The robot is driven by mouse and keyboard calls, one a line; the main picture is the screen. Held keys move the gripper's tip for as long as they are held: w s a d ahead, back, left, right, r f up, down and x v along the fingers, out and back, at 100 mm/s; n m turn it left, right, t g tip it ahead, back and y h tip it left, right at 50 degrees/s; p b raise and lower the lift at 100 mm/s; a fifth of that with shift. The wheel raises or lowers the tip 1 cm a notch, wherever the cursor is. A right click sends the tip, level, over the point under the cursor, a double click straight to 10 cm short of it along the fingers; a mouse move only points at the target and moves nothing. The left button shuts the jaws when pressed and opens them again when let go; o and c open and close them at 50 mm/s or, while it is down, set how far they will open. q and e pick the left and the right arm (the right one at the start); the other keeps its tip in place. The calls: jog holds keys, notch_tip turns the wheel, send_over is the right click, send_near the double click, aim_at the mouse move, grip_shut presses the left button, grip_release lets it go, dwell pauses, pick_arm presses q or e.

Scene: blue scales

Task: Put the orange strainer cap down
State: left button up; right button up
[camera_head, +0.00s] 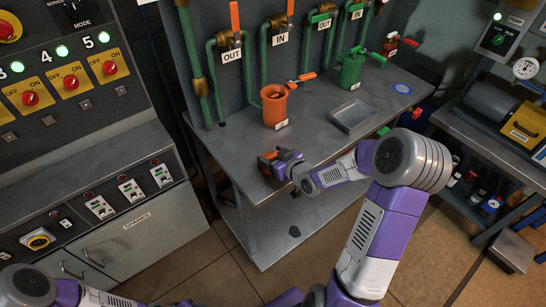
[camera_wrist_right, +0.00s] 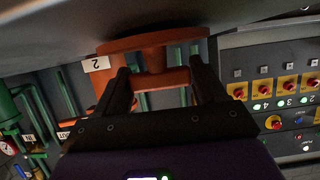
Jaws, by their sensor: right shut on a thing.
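The orange strainer cap (camera_head: 268,160) is at the front left part of the grey metal table (camera_head: 318,150). My right gripper (camera_head: 284,160) is shut on it. In the right wrist view the cap's round plate (camera_wrist_right: 150,40) faces the tabletop and its handle bar (camera_wrist_right: 165,79) sits between my right fingers (camera_wrist_right: 160,85). The plate is at or very close to the tabletop; I cannot tell whether it touches. The orange strainer body (camera_head: 276,108) stands behind the cap, and its label shows in the right wrist view. My left gripper is out of view.
An empty metal tray (camera_head: 353,115) lies right of the strainer body. A green strainer (camera_head: 351,70) and a blue disc (camera_head: 402,88) are farther right. Green pipes with valves rise at the back. A control cabinet (camera_head: 130,240) stands left. Bare tabletop surrounds the cap.

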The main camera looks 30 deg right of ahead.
jog(key=shift+f, duration=0.2)
jog(key=o, duration=1.4)
jog(key=shift+r, duration=0.1)
